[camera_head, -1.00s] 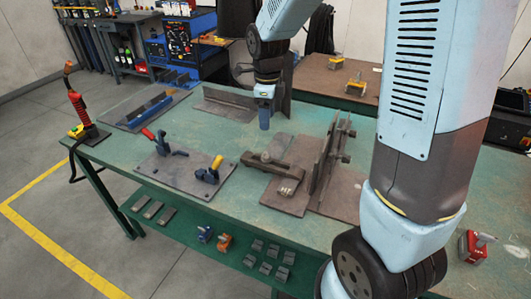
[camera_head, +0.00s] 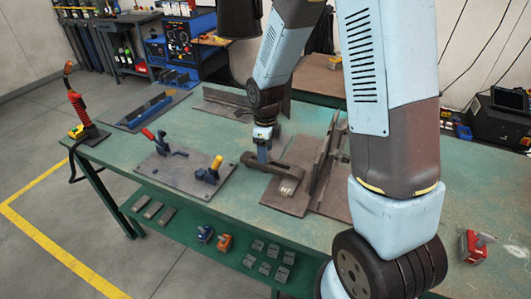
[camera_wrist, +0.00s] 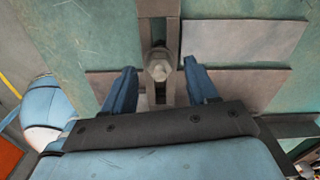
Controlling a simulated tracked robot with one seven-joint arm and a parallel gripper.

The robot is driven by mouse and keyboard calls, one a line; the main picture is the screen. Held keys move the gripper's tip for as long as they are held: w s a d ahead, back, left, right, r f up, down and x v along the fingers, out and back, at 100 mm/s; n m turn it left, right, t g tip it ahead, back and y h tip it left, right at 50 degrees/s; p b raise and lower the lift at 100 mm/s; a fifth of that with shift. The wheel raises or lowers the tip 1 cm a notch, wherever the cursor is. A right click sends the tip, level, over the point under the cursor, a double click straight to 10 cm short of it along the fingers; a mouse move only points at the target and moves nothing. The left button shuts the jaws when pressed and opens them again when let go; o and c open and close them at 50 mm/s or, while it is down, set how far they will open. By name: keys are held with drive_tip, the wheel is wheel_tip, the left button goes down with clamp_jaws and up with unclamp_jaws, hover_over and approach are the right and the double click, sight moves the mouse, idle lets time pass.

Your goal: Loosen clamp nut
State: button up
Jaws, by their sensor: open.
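The clamp nut (camera_wrist: 158,68) is a grey hex nut on a stud, seen from above in the wrist view. It stands over the slot of a dark steel clamp bar (camera_wrist: 158,30). My gripper (camera_wrist: 160,70) is open, with one blue finger on each side of the nut and a visible gap to both. How far the fingertips are above the bar is hard to tell. In the head view my gripper (camera_head: 263,152) is at the left end of the clamp bar (camera_head: 289,172) and hides the nut there.
The clamp lies on a brown plate (camera_head: 285,198) beside an upright angle plate (camera_head: 322,165). To its left, a fixture plate (camera_head: 178,176) carries two toggle clamps with red (camera_head: 148,134) and yellow (camera_head: 216,162) handles. The green table (camera_head: 240,218) is clear in front.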

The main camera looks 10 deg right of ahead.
drive_tip(key=shift+f, duration=0.75)
drive_tip(key=c, duration=1.1)
